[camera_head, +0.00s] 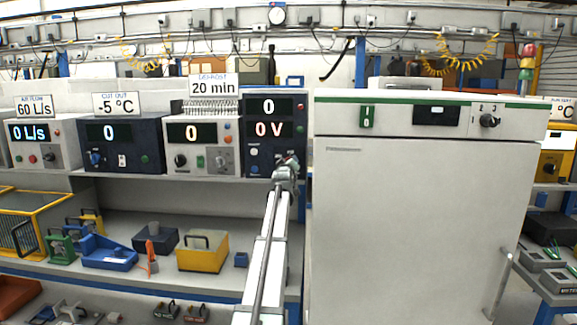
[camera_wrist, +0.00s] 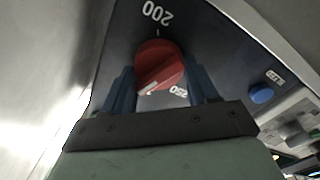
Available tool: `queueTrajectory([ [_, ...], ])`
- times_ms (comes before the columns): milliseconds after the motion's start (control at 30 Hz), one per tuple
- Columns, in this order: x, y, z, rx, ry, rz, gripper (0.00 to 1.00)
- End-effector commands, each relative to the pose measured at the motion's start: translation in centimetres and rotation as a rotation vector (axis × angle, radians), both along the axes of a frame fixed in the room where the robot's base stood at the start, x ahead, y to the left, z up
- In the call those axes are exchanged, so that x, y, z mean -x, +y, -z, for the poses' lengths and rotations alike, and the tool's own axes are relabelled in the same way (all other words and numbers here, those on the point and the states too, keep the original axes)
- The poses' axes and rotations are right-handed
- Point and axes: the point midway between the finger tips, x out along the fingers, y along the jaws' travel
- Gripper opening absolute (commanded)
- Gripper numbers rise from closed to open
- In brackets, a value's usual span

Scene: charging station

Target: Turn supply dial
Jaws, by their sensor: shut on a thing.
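In the wrist view a red dial (camera_wrist: 160,66) sits on a dark panel with the labels 200 and 250 printed beside it. My gripper (camera_wrist: 160,90) has its two blue fingers on either side of the dial and is shut on it. A pale mark shows on the dial's lower edge, near the 250. In the head view my gripper (camera_head: 287,170) is at the lower right of the dark blue supply unit (camera_head: 251,158), hiding most of the dial. The unit's displays read 0 and 0 V.
A large white cabinet (camera_head: 420,220) stands close to the right of the supply unit. Other instrument boxes, such as the grey one (camera_head: 205,163), line the shelf to the left. In the wrist view a blue button (camera_wrist: 262,94) is right of the dial.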

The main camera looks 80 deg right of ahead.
Motion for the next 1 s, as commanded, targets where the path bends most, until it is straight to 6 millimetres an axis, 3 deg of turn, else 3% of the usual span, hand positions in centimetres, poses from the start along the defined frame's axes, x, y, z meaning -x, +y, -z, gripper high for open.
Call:
queueTrajectory([
  [167, 0.1, 0.0, 0.2, -0.004, 0.000, 0.002, 0.28],
  [200, 0.1, 0.0, 0.2, -0.004, -0.001, 0.002, 0.59],
  [467, 0.1, 0.0, 0.1, -0.002, -0.001, 0.000, 0.84],
  [767, 0.0, 0.1, 0.0, -0.001, -0.001, 0.001, 0.84],
  [1000, 0.0, 1.8, 0.1, -0.001, -0.002, 0.001, 0.84],
])
